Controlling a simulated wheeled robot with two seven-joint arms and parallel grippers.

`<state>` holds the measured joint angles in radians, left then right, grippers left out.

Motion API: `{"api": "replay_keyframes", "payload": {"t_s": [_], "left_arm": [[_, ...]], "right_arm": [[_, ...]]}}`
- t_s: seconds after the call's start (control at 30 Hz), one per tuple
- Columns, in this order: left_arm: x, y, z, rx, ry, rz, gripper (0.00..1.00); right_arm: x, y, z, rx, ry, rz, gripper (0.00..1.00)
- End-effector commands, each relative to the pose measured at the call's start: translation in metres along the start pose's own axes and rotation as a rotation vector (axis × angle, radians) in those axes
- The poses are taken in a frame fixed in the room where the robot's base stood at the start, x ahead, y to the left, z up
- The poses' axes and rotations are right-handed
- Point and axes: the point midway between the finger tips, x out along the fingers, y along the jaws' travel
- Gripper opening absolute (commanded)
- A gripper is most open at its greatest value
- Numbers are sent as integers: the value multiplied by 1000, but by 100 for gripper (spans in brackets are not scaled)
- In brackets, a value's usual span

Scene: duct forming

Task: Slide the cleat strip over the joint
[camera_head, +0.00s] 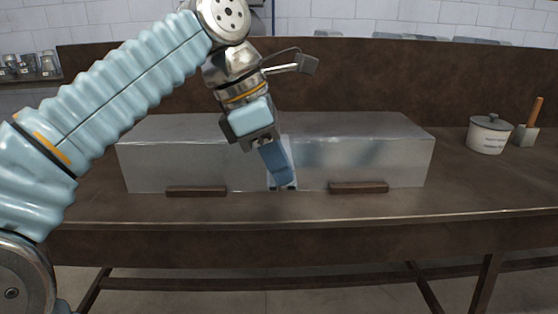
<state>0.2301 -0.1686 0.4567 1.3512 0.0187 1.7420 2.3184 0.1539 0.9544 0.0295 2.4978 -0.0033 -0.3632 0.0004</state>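A long grey sheet-metal duct (180,155) lies across the workbench, with its right part (385,155) on the other side of my gripper. The joint around the middle is mostly hidden behind my gripper. My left gripper (283,184) points down in front of the duct's middle, its blue finger against the front face in the picture. A narrow pale strip (290,152), perhaps the cleat strip, shows beside and behind the finger. I cannot tell whether the fingers hold it or whether they are open. My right gripper is not in view.
Two dark blocks, left (196,191) and right (358,187), sit at the duct's front bottom edge. A lidded pot (488,135) and a wooden-handled tool (530,125) stand at the right of the brown workbench (470,195). The bench's right front is clear.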

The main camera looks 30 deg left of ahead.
Motion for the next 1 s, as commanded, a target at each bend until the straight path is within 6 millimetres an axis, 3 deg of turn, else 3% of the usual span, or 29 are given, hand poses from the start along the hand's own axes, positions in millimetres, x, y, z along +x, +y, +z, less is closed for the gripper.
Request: {"api": "replay_keyframes", "payload": {"t_s": [1.0], "left_arm": [[0,0,0,0,-1,0,0]], "right_arm": [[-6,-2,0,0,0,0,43]]}}
